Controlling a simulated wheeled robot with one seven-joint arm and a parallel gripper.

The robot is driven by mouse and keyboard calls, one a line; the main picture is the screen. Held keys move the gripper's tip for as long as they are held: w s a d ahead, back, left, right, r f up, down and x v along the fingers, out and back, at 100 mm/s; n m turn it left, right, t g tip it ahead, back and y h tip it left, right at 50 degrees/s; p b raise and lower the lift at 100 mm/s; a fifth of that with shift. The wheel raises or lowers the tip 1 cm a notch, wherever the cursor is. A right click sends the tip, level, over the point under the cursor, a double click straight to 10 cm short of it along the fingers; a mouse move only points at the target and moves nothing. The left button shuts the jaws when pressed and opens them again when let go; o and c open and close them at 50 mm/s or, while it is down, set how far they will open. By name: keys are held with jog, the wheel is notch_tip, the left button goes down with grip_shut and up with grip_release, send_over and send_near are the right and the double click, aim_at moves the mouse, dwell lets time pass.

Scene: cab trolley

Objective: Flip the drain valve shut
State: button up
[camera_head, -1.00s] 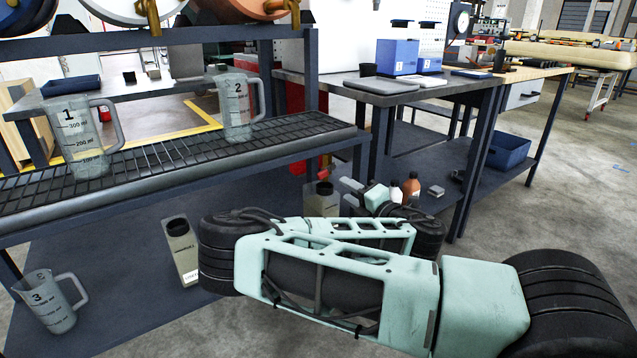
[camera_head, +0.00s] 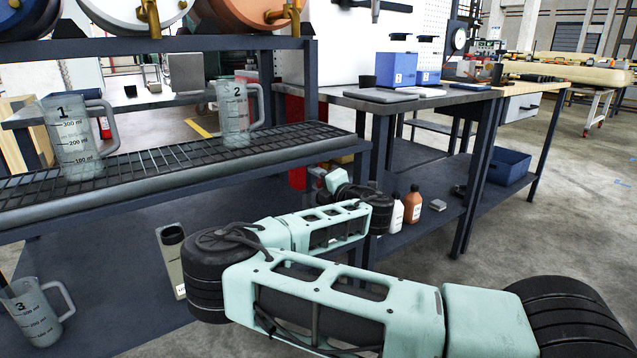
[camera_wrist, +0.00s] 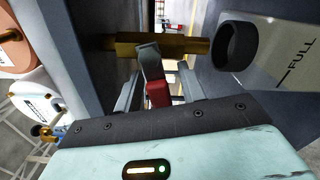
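In the wrist view, the drain valve has a brass body (camera_wrist: 185,45) lying crosswise. Its grey lever (camera_wrist: 149,62) ends in a red grip (camera_wrist: 158,94) that points toward my gripper. My gripper (camera_wrist: 160,92) is open, with one finger on each side of the red grip and visible gaps between. In the head view my arm reaches toward the rack's right leg; my fingertips and this valve are hidden or too small to make out there.
A brown bottle (camera_head: 412,209) and a white bottle (camera_head: 396,214) stand on the lower shelf. Measuring jugs (camera_head: 235,112) stand on the grated rack (camera_head: 190,150).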

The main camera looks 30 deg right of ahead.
grip_shut()
jog(key=m+p, duration=0.1)
jog(key=p, duration=0.2)
jog(key=r+m+p, duration=0.1)
jog(key=m+p, duration=0.1)
jog(key=p, duration=0.1)
dwell(0.3)
grip_release()
